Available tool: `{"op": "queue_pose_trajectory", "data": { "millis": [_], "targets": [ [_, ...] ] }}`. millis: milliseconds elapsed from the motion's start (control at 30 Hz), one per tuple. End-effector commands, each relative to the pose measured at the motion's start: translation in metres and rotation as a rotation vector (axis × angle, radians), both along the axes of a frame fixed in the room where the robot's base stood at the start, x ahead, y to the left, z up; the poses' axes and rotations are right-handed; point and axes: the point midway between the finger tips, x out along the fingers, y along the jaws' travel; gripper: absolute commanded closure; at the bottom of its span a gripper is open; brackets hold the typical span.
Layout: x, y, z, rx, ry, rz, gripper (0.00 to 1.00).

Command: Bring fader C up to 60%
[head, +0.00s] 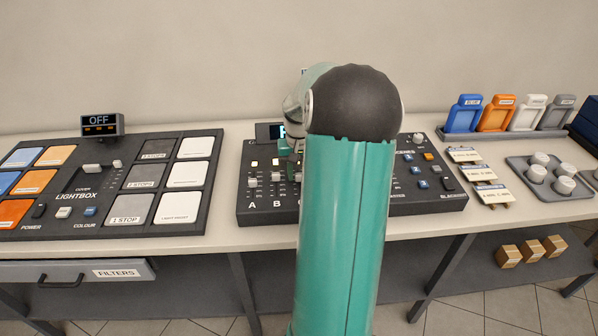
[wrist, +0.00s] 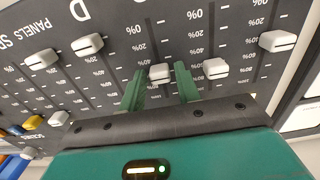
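The dark fader console (head: 425,198) stands on the table in the head view, with letters A and B plain and C beside my arm. My gripper (wrist: 160,80) is open, with one green finger on each side of this cap and small gaps showing. The D fader cap (wrist: 88,44) is to its left and another cap (wrist: 215,68) to its right. My arm hides the console's middle in the head view.
A lightbox panel (head: 120,195) with an OFF display (head: 101,122) stands left of the console. To the right are labelled cards (head: 478,175), a grey tray (head: 578,188) of white knobs, and a rack (head: 505,133) of coloured frames. The console's small display (head: 268,131) is partly hidden.

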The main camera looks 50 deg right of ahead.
Motion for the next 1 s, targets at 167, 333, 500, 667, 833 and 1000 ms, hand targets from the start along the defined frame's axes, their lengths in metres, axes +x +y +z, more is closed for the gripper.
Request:
{"op": "queue_pose_trajectory", "data": {
  "millis": [167, 333, 500, 667, 833, 1000],
  "targets": [
    [0.0, 0.0, 0.0002, 0.0, 0.0, 0.0, 1.0],
    [0.0003, -0.0004, 0.0003, 0.0, 0.0, 0.0, 1.0],
    [0.0044, -0.0039, 0.0003, -0.001, -0.001, 0.001, 1.0],
    [0.0051, -0.0058, 0.0004, -0.001, -0.001, 0.0, 1.0],
    [0.005, -0.0057, 0.0006, -0.001, -0.001, 0.0, 0.76],
    [0.0049, -0.0056, 0.0005, -0.001, -0.001, 0.0, 0.56]
  ]
}}
